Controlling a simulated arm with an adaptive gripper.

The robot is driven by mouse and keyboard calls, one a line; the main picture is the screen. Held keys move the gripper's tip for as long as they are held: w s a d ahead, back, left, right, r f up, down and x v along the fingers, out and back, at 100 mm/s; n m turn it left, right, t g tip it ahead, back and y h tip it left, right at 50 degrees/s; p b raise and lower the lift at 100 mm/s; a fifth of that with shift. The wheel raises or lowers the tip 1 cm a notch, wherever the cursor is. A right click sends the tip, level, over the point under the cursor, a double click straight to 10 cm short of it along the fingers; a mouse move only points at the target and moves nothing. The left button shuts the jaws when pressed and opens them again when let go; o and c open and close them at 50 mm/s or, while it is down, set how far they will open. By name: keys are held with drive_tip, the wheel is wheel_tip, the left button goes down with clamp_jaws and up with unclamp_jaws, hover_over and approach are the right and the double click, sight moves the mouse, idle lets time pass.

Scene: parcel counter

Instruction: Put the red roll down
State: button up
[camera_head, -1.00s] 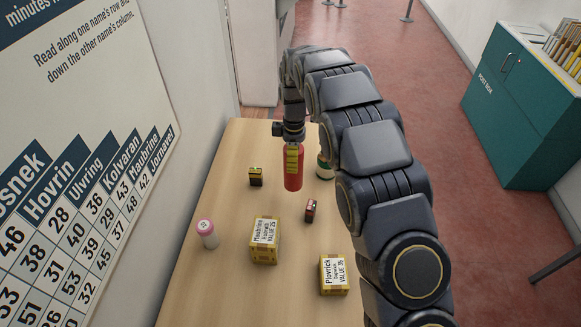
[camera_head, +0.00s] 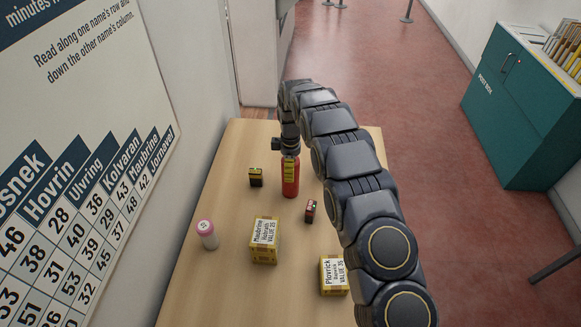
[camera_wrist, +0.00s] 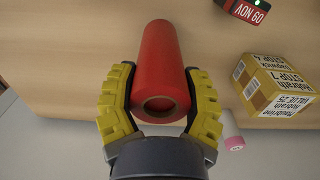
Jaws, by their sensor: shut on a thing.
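The red roll (camera_head: 290,188) is upright over the far part of the wooden counter. My gripper (camera_head: 290,168) is above it with its fingers around its upper part. In the wrist view my gripper (camera_wrist: 160,103) has a yellow-padded finger on each side of the red roll (camera_wrist: 162,58), shut on it. The roll's lower end looks at or very near the counter top; I cannot tell whether it touches.
On the counter (camera_head: 215,275) stand a Maubrine box (camera_head: 264,241), a Plovrick box (camera_head: 334,276), a pink-topped roll (camera_head: 207,234), a small black-and-yellow block (camera_head: 256,177) and a small red-and-black block (camera_head: 310,211). Bare wood shows between them.

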drive_tip(key=shift+f, duration=0.1)
drive_tip(key=o, duration=1.1)
wheel_tip(320, 180, up, 12)
drive_tip(key=shift+f, duration=0.2)
drive_tip(key=shift+r, duration=0.35)
